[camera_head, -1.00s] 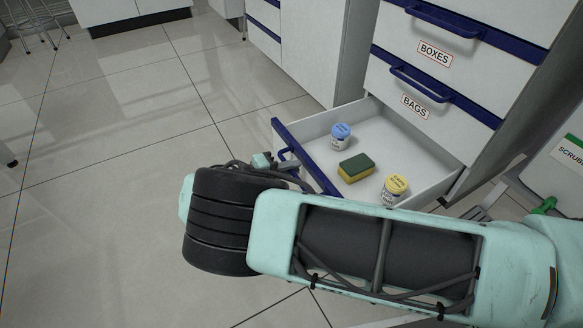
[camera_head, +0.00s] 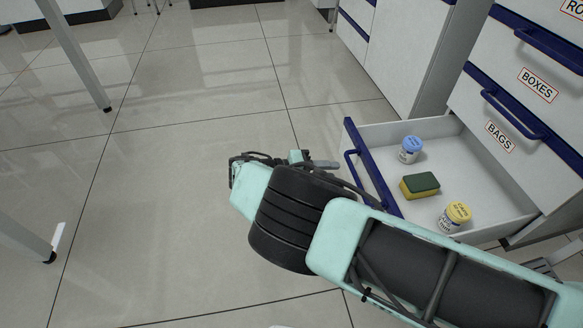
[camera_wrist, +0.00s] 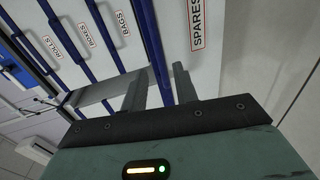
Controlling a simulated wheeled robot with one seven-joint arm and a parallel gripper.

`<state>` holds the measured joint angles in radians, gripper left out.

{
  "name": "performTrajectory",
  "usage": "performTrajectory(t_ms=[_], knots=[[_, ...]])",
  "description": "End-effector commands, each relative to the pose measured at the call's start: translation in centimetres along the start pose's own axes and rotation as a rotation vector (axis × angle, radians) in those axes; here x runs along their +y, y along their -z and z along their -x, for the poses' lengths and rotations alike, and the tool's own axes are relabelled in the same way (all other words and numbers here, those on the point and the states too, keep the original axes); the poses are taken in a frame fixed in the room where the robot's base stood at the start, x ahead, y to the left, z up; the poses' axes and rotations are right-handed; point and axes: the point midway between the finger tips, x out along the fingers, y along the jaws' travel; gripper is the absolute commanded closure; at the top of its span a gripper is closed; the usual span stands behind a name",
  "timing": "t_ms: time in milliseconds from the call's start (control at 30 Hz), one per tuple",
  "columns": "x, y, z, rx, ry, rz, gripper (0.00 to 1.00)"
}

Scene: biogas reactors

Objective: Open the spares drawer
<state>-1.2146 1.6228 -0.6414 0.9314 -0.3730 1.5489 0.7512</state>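The spares drawer (camera_head: 376,172) is the lowest one and stands pulled out, its blue-edged front away from the cabinet. Its blue handle (camera_head: 352,170) is on the outer face. In the wrist view the drawer front with the SPARES label (camera_wrist: 197,29) shows above my gripper. My gripper (camera_head: 328,164) is just left of the handle, and a small gap seems to lie between them. In the wrist view my gripper (camera_wrist: 158,80) has its two fingers apart, with nothing clearly held between them. Contact with the handle cannot be told there.
Inside the drawer are a blue-lidded jar (camera_head: 410,149), a yellow and green sponge (camera_head: 419,185) and a yellow-lidded jar (camera_head: 454,217). Shut drawers labelled BAGS (camera_head: 500,137) and BOXES (camera_head: 538,84) are above. Table legs (camera_head: 75,55) stand at left. The tiled floor between is clear.

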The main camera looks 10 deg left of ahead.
Motion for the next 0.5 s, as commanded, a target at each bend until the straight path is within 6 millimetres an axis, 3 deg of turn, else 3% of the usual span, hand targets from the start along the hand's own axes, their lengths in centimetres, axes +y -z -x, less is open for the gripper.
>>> performTrajectory(t_ms=[200,500], knots=[[-0.1,-0.1,4.3,0.001,0.002,0.0,0.71],[-0.4,0.1,8.1,0.001,0.001,0.0,0.71]])
